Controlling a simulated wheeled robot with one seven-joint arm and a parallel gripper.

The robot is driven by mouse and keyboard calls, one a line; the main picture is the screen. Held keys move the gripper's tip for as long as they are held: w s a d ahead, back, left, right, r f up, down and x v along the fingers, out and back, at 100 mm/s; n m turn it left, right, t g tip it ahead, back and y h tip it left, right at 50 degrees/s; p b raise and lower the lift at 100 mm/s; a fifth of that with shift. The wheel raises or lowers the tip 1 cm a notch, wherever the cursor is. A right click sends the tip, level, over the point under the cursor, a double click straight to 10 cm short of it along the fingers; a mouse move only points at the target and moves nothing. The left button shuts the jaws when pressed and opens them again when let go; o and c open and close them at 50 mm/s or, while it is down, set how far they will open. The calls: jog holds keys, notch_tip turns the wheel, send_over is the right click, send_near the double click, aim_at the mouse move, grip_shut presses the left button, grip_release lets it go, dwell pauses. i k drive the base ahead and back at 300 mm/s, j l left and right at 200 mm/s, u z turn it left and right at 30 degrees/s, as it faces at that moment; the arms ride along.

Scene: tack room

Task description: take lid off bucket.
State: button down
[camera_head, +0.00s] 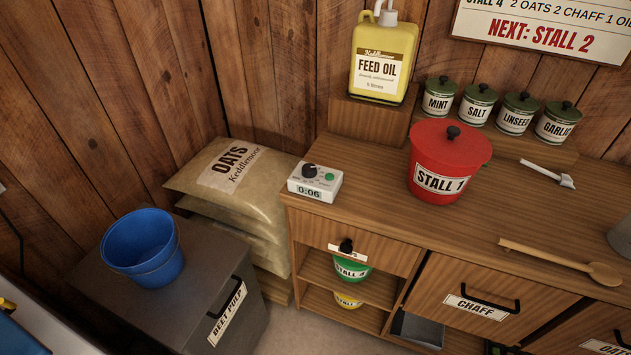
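A red bucket (439,178) labelled "STALL 1" stands upright on the wooden counter. Its red lid (468,147) with a dark knob sits on top and covers the opening. A blue bucket (143,250) without a lid stands open on a grey bin at the left. A green bucket (352,270) and a yellow bucket (347,301) stand on the shelves under the counter, partly hidden. My gripper is not in view.
The counter (370,175) also bears a timer box (315,181) reading 0:06, a small scoop (550,173) and a wooden spoon (560,260). A yellow feed oil jug (383,60) stands on a raised block behind. Several lidded jars (475,106) line the back. Oats sacks (225,180) lie left.

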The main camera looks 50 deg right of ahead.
aim_at(452, 143)
jog(key=z, duration=1.3)
